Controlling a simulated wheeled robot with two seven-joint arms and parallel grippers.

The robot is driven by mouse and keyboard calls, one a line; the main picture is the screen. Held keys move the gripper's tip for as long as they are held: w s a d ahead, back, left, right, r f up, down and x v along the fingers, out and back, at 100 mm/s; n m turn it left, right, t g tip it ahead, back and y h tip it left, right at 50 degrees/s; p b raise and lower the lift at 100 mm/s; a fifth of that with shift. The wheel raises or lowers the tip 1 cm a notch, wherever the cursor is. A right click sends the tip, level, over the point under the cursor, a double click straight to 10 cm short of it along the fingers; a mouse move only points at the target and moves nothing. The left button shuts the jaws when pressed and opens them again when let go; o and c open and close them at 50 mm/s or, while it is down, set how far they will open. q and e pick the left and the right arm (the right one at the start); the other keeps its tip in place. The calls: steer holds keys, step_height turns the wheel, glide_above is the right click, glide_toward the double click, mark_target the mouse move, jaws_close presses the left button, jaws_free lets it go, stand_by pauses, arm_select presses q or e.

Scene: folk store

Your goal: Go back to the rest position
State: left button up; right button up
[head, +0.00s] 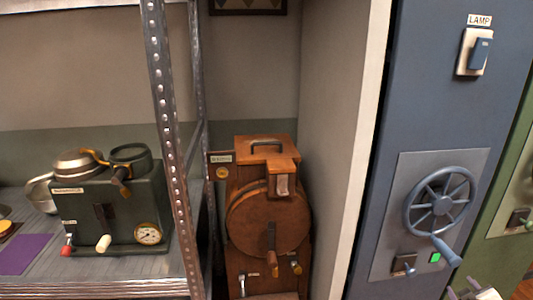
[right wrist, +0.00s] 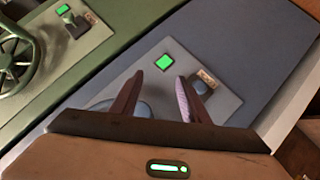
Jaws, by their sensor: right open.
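My right gripper (right wrist: 165,98) shows in the right wrist view with its two dark fingers apart and nothing between them. It is in front of a grey plate (right wrist: 228,102) on the blue panel, near a lit green square (right wrist: 164,62) and a small switch (right wrist: 203,84). In the head view a pale part of my right arm or gripper (head: 478,291) shows at the bottom edge, below the handwheel (head: 441,200) and its blue handle. My left gripper is not in view.
The blue panel (head: 420,100) carries a LAMP switch (head: 474,52). A green panel (head: 505,200) stands to its right. A wooden machine (head: 268,220) stands left of the pale wall. A metal shelf (head: 172,150) holds a dark green device (head: 112,212).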

steer(key=s+d+r+h, duration=0.2)
steer(key=s+d+r, duration=0.2)
steer(key=d+r, duration=0.7)
steer(key=s+a+f+n+y, duration=0.1)
steer(key=s+a+f+y, duration=0.1)
steer(key=s+a+f, duration=0.45)
steer(key=s+a+f+n+y, duration=0.15)
steer(key=a+f, duration=0.25)
steer(key=a, duration=0.6)
steer(key=s+a+f+n+y, duration=0.25)
steer(key=a+f, duration=0.25)
steer(key=a, duration=0.3)
steer(key=s+a+f+m+g+y, duration=0.1)
steer(key=s+a+g+y, duration=0.1)
steer(key=s+a, duration=0.65)
steer(key=s+a+f+g+y, duration=0.1)
steer(key=s+a+f+y, duration=0.1)
steer(key=s+a, duration=0.65)
steer(key=w+a+m+y, duration=0.1)
steer(key=a+m, duration=0.4)
steer(key=a, duration=0.9)
steer(key=shift+w+a+r+t, duration=0.25)
steer(key=shift+w+r+t, duration=0.05)
steer(key=shift+w+t, duration=0.1)
